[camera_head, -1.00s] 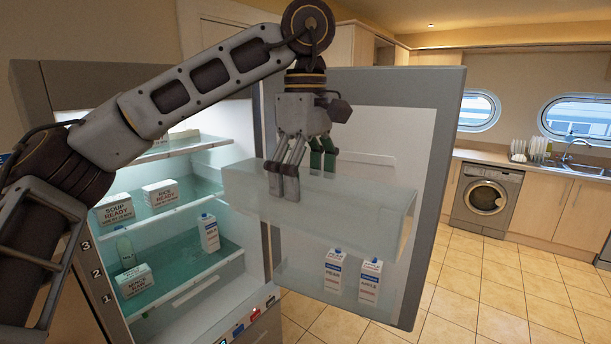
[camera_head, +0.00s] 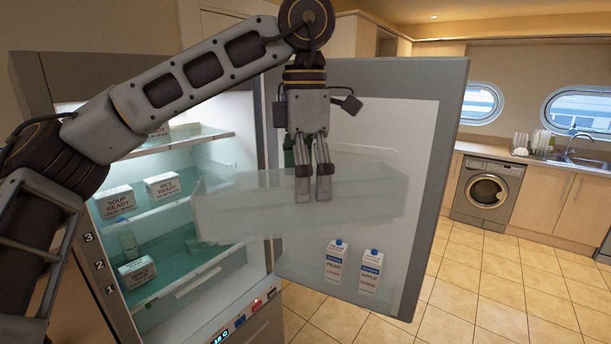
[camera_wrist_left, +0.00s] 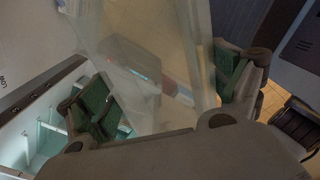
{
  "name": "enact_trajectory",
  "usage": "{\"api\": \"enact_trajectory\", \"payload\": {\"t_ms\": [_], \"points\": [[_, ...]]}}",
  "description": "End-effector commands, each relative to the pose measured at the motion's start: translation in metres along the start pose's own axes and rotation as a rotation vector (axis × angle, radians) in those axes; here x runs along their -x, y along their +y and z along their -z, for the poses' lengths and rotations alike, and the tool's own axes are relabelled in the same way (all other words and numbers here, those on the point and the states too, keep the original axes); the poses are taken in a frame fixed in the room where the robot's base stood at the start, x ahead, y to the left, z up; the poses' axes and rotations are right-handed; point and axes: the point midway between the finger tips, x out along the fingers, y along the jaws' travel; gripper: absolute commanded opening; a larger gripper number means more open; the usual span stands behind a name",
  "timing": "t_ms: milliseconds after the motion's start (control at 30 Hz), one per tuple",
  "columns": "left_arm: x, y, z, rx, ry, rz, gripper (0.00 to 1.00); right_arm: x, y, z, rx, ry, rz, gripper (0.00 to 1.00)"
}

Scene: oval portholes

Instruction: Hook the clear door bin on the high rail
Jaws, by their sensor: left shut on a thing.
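The clear door bin (camera_head: 240,212) is a long, see-through, pale trough in front of the open fridge door (camera_head: 452,120). My left gripper (camera_head: 314,185) is shut on its near wall and holds it up in the air. The bin's left end reaches across the fridge opening, and its right end is near the door's inner face. In the left wrist view the bin (camera_wrist_left: 150,75) runs between the green-padded fingers. A faint pale ridge on the door liner shows above the bin; I cannot tell whether it is the high rail. My right gripper is not in view.
A pear carton (camera_head: 336,262) and an apple carton (camera_head: 370,272) stand low on the door. A washing machine (camera_head: 487,190) stands far right. The floor there is clear.

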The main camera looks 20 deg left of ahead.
Motion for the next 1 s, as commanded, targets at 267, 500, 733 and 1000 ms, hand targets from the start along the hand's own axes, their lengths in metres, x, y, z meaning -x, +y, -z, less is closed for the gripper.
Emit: {"api": "enact_trajectory", "payload": {"t_ms": [267, 500, 733, 1000], "points": [[0.0, -0.003, 0.002, 0.222, -0.001, 0.0, 0.62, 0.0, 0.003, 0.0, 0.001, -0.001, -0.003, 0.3], [0.0, -0.006, 0.004, 0.415, -0.001, 0.0, 0.62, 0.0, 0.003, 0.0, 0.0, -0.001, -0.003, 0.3], [0.0, -0.009, 0.005, 0.6, -0.001, 0.0, 0.62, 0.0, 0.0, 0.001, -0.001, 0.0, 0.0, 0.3], [0.0, -0.011, 0.006, 0.817, -0.001, 0.0, 0.62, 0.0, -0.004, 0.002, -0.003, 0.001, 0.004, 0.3]]}}
